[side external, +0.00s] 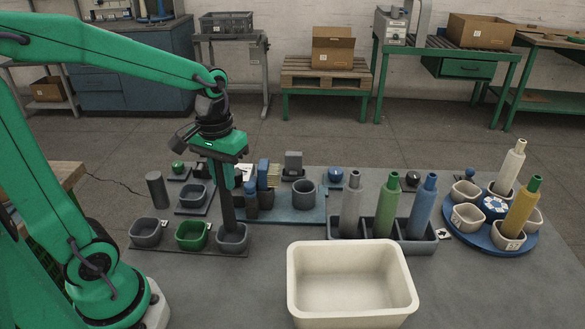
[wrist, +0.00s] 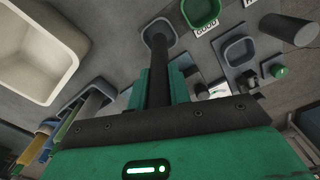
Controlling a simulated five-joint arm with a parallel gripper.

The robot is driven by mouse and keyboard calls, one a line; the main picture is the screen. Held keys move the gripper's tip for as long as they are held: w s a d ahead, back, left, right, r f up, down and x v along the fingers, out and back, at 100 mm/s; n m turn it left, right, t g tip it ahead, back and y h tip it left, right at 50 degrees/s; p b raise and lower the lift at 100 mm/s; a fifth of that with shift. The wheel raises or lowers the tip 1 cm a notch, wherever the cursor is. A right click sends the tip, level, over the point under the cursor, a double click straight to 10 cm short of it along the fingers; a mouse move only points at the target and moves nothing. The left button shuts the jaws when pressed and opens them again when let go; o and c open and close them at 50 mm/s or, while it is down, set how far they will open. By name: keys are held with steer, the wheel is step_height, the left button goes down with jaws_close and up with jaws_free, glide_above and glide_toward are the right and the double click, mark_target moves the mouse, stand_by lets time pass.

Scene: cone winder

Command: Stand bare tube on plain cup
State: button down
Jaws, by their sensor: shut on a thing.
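My gripper (side external: 224,165) points down and is shut on the upper part of a slim dark bare tube (side external: 227,205). The tube is upright, with its lower end in or just over the plain grey cup (side external: 241,238), the rightmost of the front-left row. Whether the tube touches the cup's floor cannot be told. In the wrist view the tube (wrist: 158,75) runs from the jaws (wrist: 157,107) to that cup (wrist: 146,36), with its far end over the cup's opening.
A green cup (side external: 193,235) and another grey cup (side external: 148,232) stand left of it. A dark cylinder (side external: 156,190) stands behind. A cream bin (side external: 350,318) is front right; a rack (side external: 415,247) holds three coloured bottle-shaped tubes. A blue turntable (side external: 490,237) stands far right.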

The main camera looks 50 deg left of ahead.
mark_target(226, 193)
steer(key=shift+f, duration=2.65)
stand_by(0.7)
steer(key=c, duration=1.2)
jaws_free()
steer(key=shift+r, duration=0.2)
